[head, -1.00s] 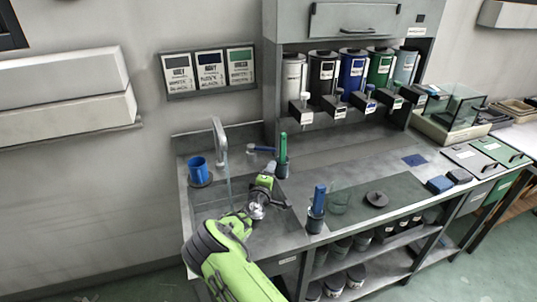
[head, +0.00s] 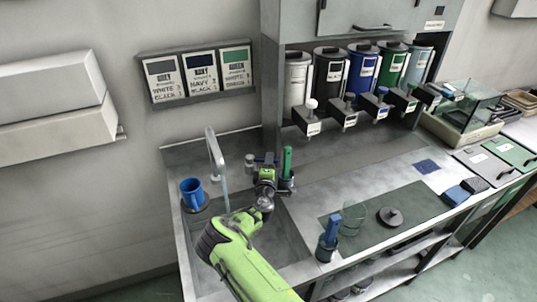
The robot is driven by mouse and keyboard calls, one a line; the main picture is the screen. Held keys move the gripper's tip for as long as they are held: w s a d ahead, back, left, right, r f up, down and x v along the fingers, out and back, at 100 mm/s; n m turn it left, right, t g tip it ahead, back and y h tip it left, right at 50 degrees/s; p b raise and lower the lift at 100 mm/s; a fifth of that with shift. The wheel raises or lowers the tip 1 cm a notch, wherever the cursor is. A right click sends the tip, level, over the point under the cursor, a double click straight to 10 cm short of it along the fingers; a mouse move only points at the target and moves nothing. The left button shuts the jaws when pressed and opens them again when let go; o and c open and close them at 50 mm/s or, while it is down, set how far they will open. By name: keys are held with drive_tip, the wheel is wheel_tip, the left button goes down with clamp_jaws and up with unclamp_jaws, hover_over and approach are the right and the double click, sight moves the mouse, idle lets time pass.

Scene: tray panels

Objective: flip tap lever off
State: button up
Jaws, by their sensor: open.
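The tap (head: 216,152) is a tall pale spout over the sink (head: 270,235) at the left of the counter. A pale stream of water seems to run down from it. The tap lever (head: 251,160) lies at the sink's back edge, right of the spout, and is partly hidden by my gripper. My gripper (head: 264,162) is open, with its fingers at or right beside the lever. I cannot tell whether they touch it.
A blue mug (head: 192,193) stands left of the spout. A green-handled tool in a dark holder (head: 287,180) is close to the right of my gripper. A blue-handled tool (head: 332,230) and a clear glass (head: 354,217) stand farther right. Paint canisters (head: 329,75) line the shelf behind.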

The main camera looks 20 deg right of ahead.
drive_tip(key=shift+s+r, duration=0.2)
drive_tip(key=shift+s, duration=0.05)
drive_tip(key=shift+c, duration=0.3)
drive_tip(key=shift+w+f, duration=0.1)
clamp_jaws()
drive_tip(key=m+h+b, duration=0.1)
drive_tip(key=a+m+g+h+b, duration=0.1)
drive_tip(key=b, duration=0.1)
drive_tip(key=s+g+h+b, duration=0.1)
drive_tip(key=b, duration=0.1)
drive_tip(key=shift+s+a+f+m+h, duration=0.1)
drive_tip(key=shift+a+f+m+h, duration=0.2)
drive_tip(key=shift+m, duration=0.1)
drive_tip(key=g+b, duration=0.1)
drive_tip(key=m+g+h+b, duration=0.1)
drive_tip(key=a+m+h+b, duration=0.1)
drive_tip(key=shift+s+r+g, duration=0.25)
drive_tip(key=shift+s+g, duration=0.15)
drive_tip(key=shift+o, duration=0.3)
unclamp_jaws()
drive_tip(key=shift+r, duration=0.1)
